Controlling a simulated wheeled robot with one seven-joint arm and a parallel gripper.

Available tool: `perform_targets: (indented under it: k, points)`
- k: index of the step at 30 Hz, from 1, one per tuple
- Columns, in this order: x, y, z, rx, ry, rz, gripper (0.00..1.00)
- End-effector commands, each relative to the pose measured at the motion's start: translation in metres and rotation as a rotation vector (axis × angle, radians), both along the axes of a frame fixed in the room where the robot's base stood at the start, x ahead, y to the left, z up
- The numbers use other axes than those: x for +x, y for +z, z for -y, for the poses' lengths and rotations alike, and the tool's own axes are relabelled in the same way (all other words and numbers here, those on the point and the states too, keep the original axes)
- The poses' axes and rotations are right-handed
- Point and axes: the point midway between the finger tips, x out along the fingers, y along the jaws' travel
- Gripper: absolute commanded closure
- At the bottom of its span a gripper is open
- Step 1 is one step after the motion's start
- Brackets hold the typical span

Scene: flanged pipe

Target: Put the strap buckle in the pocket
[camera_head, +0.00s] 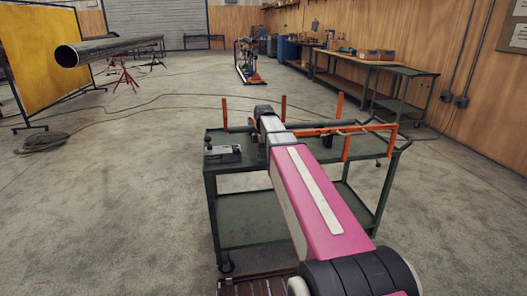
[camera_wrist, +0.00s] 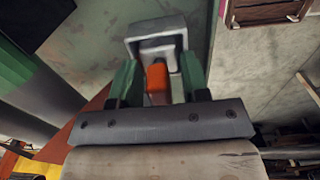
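In the wrist view, the two green fingers of my gripper (camera_wrist: 160,72) stand apart with a small orange piece (camera_wrist: 157,78) between them. It may be part of the strap buckle; whether both fingers touch it is unclear. A grey square-rimmed metal piece (camera_wrist: 153,47) lies just beyond the fingertips and may be the pocket. In the head view my arm reaches over the green cart (camera_head: 250,205), and its grey end hides the fingers and whatever is between them. A grey metal block (camera_head: 222,153) sits on the cart's left front corner.
Orange posts (camera_head: 340,106) and an orange bar (camera_head: 393,140) rise from the cart, close to my arm. A slatted wooden crate (camera_wrist: 268,10) shows at upper right in the wrist view. Open concrete floor (camera_head: 110,200) lies left of the cart.

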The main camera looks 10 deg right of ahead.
Motion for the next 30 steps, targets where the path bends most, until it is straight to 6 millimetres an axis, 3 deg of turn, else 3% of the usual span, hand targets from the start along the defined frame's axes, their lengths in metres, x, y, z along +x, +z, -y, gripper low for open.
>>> perform_targets:
  k: [13,30]
  points:
    - [0.000,0.007,0.000,0.000,0.000,0.001,0.51]
    - [0.001,0.092,0.000,0.000,0.000,0.001,0.51]
